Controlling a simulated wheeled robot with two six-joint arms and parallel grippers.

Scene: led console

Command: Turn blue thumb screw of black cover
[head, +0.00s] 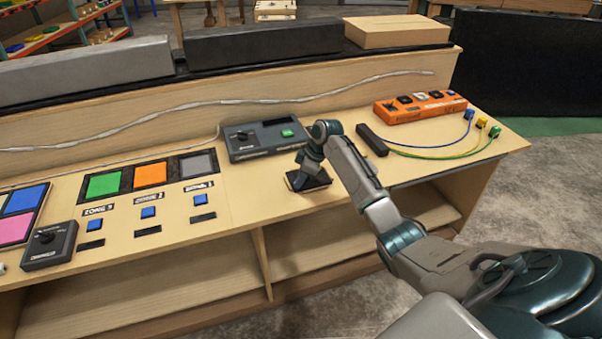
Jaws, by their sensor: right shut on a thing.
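A small black cover (321,184) lies flat on the tabletop right of the middle, in front of the grey control box. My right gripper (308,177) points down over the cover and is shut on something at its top. The jaws hide what they hold, and it sits where the blue thumb screw of the cover would be. No blue of the screw shows. My left gripper is not in view.
The grey box (268,139) with a green button stands just behind. Left are coloured panels (150,174), blue buttons (148,212) and a black knob box (49,245). Right are a black bar (372,140), coloured cables (440,156) and an orange box (420,107).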

